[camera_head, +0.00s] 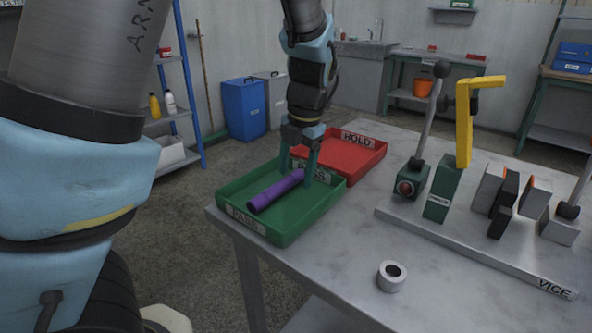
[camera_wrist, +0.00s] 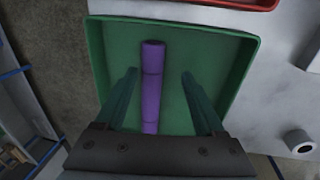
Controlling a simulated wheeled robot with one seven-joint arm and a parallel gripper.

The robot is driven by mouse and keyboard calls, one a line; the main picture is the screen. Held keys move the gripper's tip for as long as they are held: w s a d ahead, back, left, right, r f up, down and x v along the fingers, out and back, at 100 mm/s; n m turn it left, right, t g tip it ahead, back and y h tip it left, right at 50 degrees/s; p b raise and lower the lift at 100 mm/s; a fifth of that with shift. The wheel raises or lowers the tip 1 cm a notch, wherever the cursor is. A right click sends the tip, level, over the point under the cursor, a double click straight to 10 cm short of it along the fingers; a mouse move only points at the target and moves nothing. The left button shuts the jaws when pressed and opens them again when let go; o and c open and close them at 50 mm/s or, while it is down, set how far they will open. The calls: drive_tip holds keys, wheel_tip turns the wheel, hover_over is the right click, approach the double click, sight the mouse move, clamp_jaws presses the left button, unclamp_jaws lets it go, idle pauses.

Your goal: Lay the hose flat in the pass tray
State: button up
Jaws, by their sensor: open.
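A purple hose (camera_head: 276,190) lies flat on the floor of the green tray (camera_head: 283,233) labelled PASS. The wrist view shows the hose (camera_wrist: 152,85) lengthwise inside the green tray (camera_wrist: 228,30), with its near end hidden behind my gripper's body. My gripper (camera_head: 301,170) points down over the tray, at the hose's far end in the head view. In the wrist view its two fingers (camera_wrist: 158,88) are spread on either side of the hose, with gaps between them and it.
A red tray (camera_head: 368,158) labelled HOLD stands behind the green tray. A grey-white ring (camera_head: 392,276) lies on the table (camera_head: 335,262). A vice plate (camera_head: 480,250) with levers, blocks and a yellow bracket (camera_head: 464,120) occupies the right side.

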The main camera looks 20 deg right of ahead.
wheel_tip(320, 180, up, 11)
drive_tip(key=s, duration=0.1)
drive_tip(key=shift+s+d+f, duration=0.2)
drive_tip(key=shift+s+d, duration=0.05)
drive_tip(key=shift+d, duration=0.15)
idle(0.3)
drive_tip(key=w+a+f+m+p, duration=0.1)
drive_tip(key=a+m, duration=0.2)
drive_tip(key=a, duration=0.2)
drive_tip(key=w+a+f+m+p, duration=0.1)
drive_tip(key=w+a+m, duration=0.1)
drive_tip(key=a+m, duration=0.2)
drive_tip(key=w+a+m+p, duration=0.1)
drive_tip(key=a+m, duration=0.2)
drive_tip(key=a, duration=0.3)
drive_tip(key=shift+w+f+m+g+h, duration=0.25)
drive_tip(key=shift+f+m+g+h, duration=0.05)
drive_tip(key=shift+f+m, duration=0.1)
drive_tip(key=s+a+f+m+p, duration=0.1)
drive_tip(key=s+a+m, duration=0.1)
drive_tip(key=a+m, duration=0.5)
drive_tip(key=s+a+m+p, duration=0.2)
drive_tip(key=a+m, duration=0.5)
drive_tip(key=a, duration=0.1)
drive_tip(key=shift+f, duration=0.4)
